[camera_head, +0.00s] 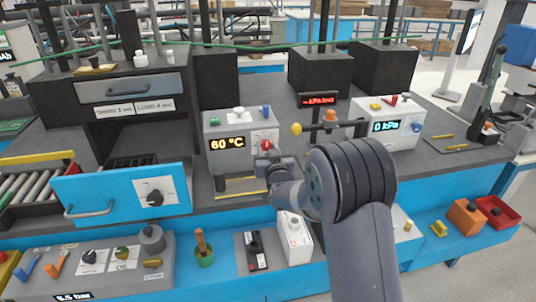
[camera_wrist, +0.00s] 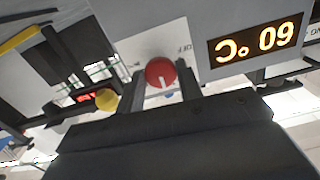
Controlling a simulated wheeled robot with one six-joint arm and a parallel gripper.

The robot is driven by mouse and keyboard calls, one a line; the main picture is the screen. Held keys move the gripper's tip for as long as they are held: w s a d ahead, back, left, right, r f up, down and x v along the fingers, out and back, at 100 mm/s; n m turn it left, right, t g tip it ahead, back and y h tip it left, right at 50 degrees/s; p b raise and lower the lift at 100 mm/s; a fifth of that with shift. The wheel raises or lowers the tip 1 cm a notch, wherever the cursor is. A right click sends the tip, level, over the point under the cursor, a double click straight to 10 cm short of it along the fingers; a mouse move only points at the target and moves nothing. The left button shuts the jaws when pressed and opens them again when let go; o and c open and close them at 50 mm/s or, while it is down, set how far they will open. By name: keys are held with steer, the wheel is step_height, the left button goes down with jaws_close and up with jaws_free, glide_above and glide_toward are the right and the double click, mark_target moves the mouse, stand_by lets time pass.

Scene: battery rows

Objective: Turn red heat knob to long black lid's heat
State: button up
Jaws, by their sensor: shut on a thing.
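The red heat knob (camera_head: 266,145) is on the white panel of a grey box (camera_head: 215,130), whose display (camera_head: 228,144) reads 60 °C. In the wrist view the knob (camera_wrist: 160,72) has a pale pointer line, and the same display (camera_wrist: 255,45) appears upside down. My gripper (camera_wrist: 161,84) is shut on the red knob, with one finger on each side. In the head view my wrist partly hides the panel below the knob. I cannot single out a long black lid.
A blue drawer (camera_head: 100,196) with a black knob sticks out at left. A yellow ball-ended lever (camera_head: 296,129) stands close to the right of my gripper. Further right is a white box with a 0 kPa display (camera_head: 386,127). Tools and small boxes line the front blue shelf.

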stand_by(0.3)
steer(key=o, duration=0.9)
steer(key=shift+o, duration=0.2)
steer(key=shift+s, duration=0.1)
steer(key=b+v, duration=0.2)
steer(key=v, duration=0.8)
steer(key=shift+s, duration=0.3)
steer(key=shift+w, duration=0.1)
steer(key=p+x, duration=0.2)
steer(key=x, duration=0.8)
steer(key=shift+w, duration=0.35)
